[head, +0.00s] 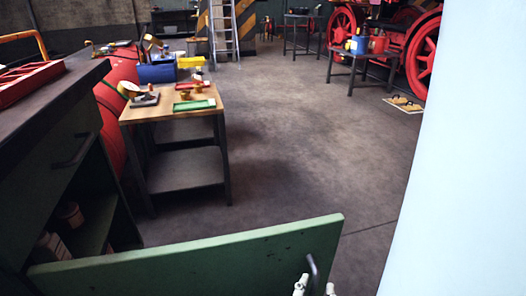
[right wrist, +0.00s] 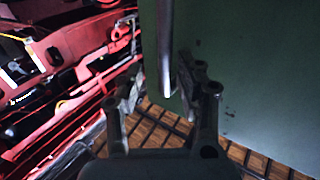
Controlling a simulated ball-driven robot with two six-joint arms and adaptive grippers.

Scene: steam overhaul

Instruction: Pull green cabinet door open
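The green cabinet door (head: 215,257) stands swung well out from the dark cabinet (head: 60,152), across the bottom of the head view. Its bar handle (head: 312,270) is near the door's free end. My right gripper (head: 315,288) is at the handle, mostly cut off by the bottom edge. In the right wrist view, the handle (right wrist: 165,50) hangs between my right gripper's fingers (right wrist: 168,98), with visible gaps on both sides, so the gripper is open around it. The door's face (right wrist: 245,75) is behind the right finger. My left gripper is not in view.
Cans (head: 70,214) stand on shelves inside the cabinet. A wooden-topped table (head: 150,113) with a green tray stands beyond the door. The floor (head: 290,150) past it is clear. In the right wrist view, red tool-filled drawers (right wrist: 60,85) are at the left.

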